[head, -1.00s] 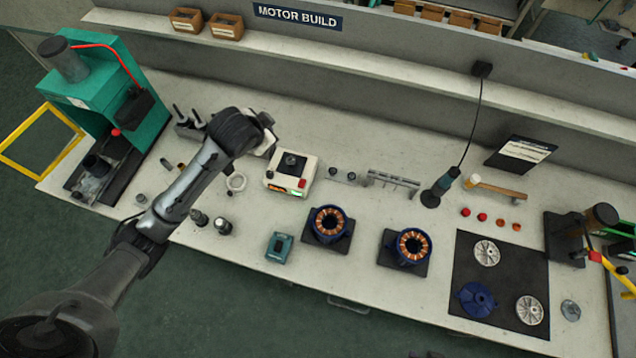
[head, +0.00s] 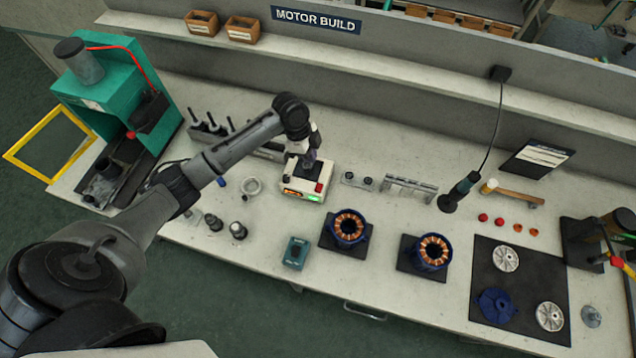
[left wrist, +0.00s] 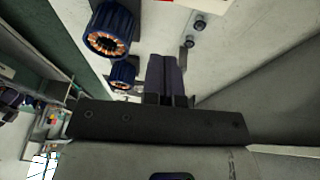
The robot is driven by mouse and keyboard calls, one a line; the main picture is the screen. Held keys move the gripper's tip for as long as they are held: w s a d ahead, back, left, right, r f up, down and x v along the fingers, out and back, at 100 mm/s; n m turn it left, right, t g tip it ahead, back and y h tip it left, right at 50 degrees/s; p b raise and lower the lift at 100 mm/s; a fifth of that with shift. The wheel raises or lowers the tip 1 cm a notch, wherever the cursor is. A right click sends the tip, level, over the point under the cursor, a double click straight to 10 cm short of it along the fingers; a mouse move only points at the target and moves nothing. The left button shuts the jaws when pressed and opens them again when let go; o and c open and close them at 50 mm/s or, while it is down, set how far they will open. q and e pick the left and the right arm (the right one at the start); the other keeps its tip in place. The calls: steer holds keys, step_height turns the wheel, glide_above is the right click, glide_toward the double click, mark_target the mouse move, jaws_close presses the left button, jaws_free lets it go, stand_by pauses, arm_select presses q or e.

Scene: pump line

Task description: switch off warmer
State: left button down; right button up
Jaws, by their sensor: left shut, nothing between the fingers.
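The warmer looks to be the small white box (head: 292,184) in the middle of the bench in the head view. It has a red button (head: 319,187) at its front right, and orange and green lights glow on its front face. My left gripper (head: 309,164) is shut and empty, pointing down over the back part of the box's top, behind the red button. I cannot tell whether its tips touch the box. In the left wrist view the shut fingers (left wrist: 166,78) show. The box's top is partly hidden by the gripper. My right gripper is not in view.
Two blue motor housings with copper windings (head: 347,227) (head: 432,251) stand on dark pads to the right. A teal block (head: 295,252) lies in front, and a metal ring (head: 251,186) lies left of the box. A small metal holder (head: 357,181) stands to its right.

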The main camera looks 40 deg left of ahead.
arm_select(q)
steer(key=shift+f, duration=0.15)
glide_toward(320, 190)
steer(key=x, duration=0.5)
steer(key=shift+w+d+f, duration=0.15)
steer(key=shift+w+f, duration=0.05)
steer(key=shift+w, duration=0.05)
steer(key=shift+s+f, duration=0.1)
steer(key=shift+f, duration=0.6)
steer(key=shift+d, duration=0.15)
